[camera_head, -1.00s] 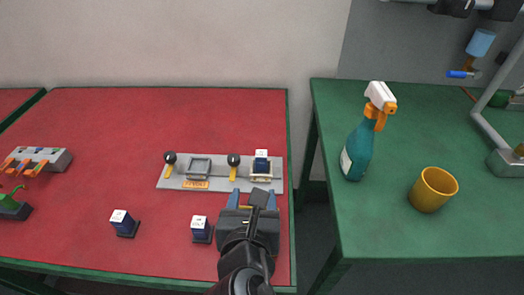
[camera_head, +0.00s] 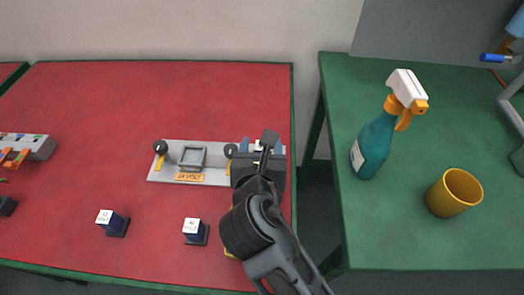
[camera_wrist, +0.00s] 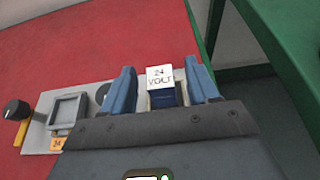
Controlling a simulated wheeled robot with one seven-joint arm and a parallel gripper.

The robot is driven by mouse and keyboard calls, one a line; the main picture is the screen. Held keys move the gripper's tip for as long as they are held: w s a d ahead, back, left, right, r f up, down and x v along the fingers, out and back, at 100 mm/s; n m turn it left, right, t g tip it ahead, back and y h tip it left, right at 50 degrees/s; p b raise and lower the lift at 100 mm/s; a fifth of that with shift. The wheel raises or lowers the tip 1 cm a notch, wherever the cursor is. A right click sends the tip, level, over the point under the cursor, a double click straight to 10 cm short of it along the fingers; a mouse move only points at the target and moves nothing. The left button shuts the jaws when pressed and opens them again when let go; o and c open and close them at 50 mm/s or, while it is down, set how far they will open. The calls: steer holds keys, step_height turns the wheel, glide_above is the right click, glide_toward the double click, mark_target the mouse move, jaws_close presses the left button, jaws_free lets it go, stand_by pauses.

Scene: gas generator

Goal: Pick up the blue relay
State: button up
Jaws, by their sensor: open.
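A blue relay (camera_wrist: 163,97) with a white top reading "24 VOLT" sits in the right-hand socket of a grey panel (camera_head: 218,178). My gripper (camera_wrist: 163,80) is open, with one blue finger on each side of this relay; I cannot tell whether they touch it. In the head view, my gripper (camera_head: 262,146) is over the panel's right end and mostly hides the relay. Two more dark blue relays with white tops stand on the red table in front of the panel, one at left (camera_head: 114,223) and one nearer my arm (camera_head: 195,231).
A grey device with orange levers (camera_head: 22,147) is at far left. Across a gap, a green table (camera_head: 410,225) holds a spray bottle (camera_head: 375,145) and a yellow cup (camera_head: 453,192).

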steer(key=shift+x, duration=1.25)
steer(key=shift+c, duration=0.3)
steer(key=c, duration=1)
